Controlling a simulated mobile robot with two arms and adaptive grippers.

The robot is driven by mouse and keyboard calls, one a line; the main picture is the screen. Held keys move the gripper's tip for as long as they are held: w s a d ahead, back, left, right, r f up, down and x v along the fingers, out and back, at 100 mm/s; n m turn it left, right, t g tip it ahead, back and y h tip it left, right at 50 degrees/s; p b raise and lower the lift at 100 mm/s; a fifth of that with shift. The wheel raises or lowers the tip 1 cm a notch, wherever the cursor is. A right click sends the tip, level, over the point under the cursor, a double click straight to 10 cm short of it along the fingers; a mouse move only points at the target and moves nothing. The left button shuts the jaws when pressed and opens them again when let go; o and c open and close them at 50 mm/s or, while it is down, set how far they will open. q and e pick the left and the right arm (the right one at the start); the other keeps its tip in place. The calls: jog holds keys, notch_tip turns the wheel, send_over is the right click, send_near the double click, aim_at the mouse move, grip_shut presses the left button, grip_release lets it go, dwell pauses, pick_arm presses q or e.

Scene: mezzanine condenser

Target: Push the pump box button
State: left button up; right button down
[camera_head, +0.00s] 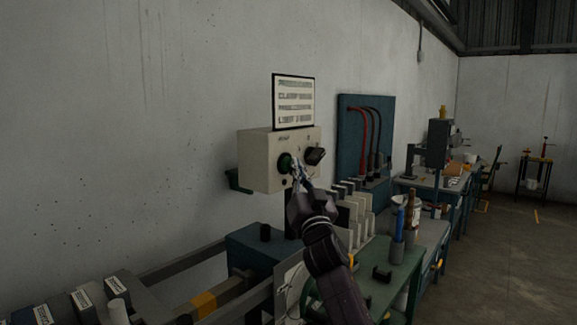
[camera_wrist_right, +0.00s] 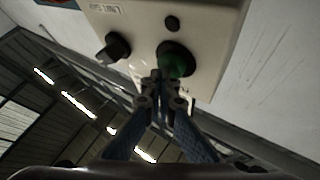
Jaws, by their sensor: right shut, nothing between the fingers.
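The pump box (camera_head: 258,163) is a cream box on the grey wall, also large in the right wrist view (camera_wrist_right: 205,25). Its green button (camera_head: 284,161) sits in a dark round collar on the front face. In the right wrist view the green button (camera_wrist_right: 177,63) is just above and right of my fingertips. My right gripper (camera_head: 298,168) is shut and empty, its tips (camera_wrist_right: 159,78) at the button's edge. I cannot tell whether they touch it. My left gripper is not in view.
A black knob (camera_head: 315,156) sticks out beside the button. A sign (camera_head: 293,101) stands above the box. Below are a rack of upright plates (camera_head: 356,215) and a green bench (camera_head: 400,275) with tools. A blue hose panel (camera_head: 351,130) hangs to the right.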

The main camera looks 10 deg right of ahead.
dwell(0.3)
jog(key=shift+s+d+p, duration=0.6)
jog(key=shift+s+p, duration=0.15)
jog(key=shift+s, duration=0.05)
jog(key=s+d+p, duration=0.3)
jog(key=s, duration=0.1)
jog(key=shift+s+d+p, duration=0.3)
jog(key=shift+s+d, duration=0.05)
jog(key=shift+s, duration=0.05)
jog(key=shift+w+f, duration=0.1)
jog(key=shift+f, duration=0.05)
